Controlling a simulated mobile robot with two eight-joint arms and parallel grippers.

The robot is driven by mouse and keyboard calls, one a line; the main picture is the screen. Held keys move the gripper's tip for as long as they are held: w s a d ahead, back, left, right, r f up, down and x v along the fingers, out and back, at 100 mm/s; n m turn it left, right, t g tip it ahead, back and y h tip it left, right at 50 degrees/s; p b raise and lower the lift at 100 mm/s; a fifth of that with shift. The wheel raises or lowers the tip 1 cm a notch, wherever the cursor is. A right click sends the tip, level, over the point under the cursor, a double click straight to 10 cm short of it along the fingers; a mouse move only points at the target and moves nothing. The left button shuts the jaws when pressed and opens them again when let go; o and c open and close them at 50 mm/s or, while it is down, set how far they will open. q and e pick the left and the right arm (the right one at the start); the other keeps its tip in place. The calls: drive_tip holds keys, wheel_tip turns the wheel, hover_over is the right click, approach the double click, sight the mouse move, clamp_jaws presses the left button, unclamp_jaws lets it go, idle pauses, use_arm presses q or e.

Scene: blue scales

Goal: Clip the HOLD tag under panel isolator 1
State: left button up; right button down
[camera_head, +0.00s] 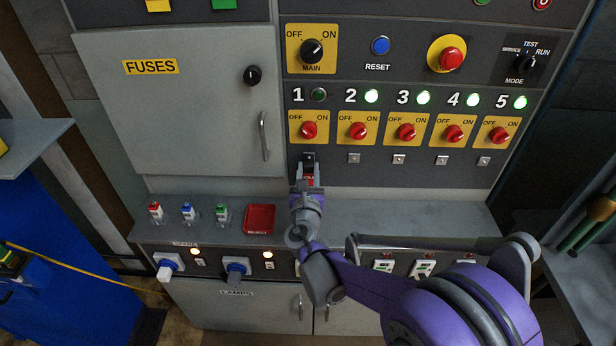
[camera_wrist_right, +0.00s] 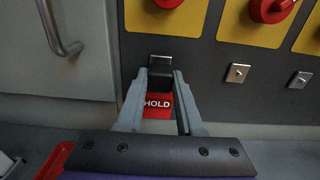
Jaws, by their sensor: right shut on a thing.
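The HOLD tag (camera_wrist_right: 158,104) is a red plate with white lettering, topped by a dark clip. My right gripper (camera_wrist_right: 160,95) is shut on it. In the head view the right gripper (camera_head: 309,170) is just below panel isolator 1 (camera_head: 309,130), a red knob on a yellow plate. The tag's dark top is at the metal clip plate (camera_wrist_right: 160,59) under isolator 1; whether it is hooked on, I cannot tell. In the head view only a bit of the tag's red (camera_head: 309,180) shows between the fingers. My left gripper is not in view.
Isolators 2 to 5 stand to the right with lit green lamps and bare clip plates (camera_head: 354,158); lamp 1 (camera_head: 319,95) is dark. A red tray (camera_head: 260,219) and several small padlock-like items (camera_head: 188,212) are on the ledge. The fuse door handle (camera_head: 264,136) juts out at left.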

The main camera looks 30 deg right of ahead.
drive_tip(key=shift+w+d, duration=0.25)
drive_tip(key=shift+w, duration=0.1)
drive_tip(key=shift+w+d, duration=0.3)
drive_tip(key=shift+w, duration=0.15)
idle(2.0)
drive_tip(key=shift+c, duration=2.3)
unclamp_jaws()
drive_tip(key=v, duration=1)
drive_tip(key=shift+s+a, duration=0.3)
